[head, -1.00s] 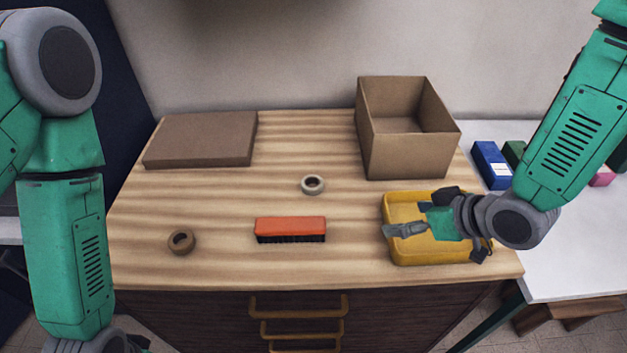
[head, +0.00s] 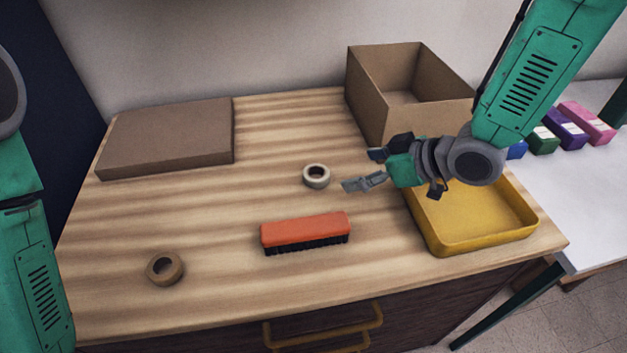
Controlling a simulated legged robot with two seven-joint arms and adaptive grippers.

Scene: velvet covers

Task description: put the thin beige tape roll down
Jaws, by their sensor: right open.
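The thin beige tape roll (head: 316,176) lies flat on the wooden table top, in the middle of the head view. My right gripper (head: 361,170) is open, with nothing between its fingers. It is just right of the beige roll, with its fingertips pointing left towards it and a small gap between in the picture. My left arm shows at the left edge, but its gripper is out of view.
An orange brush (head: 305,231) and a brown tape roll (head: 165,268) lie nearer the front. A yellow tray (head: 480,241) is at right, an open cardboard box (head: 368,97) behind, and a flat cardboard box (head: 165,138) back left. Clear wood surrounds the beige roll.

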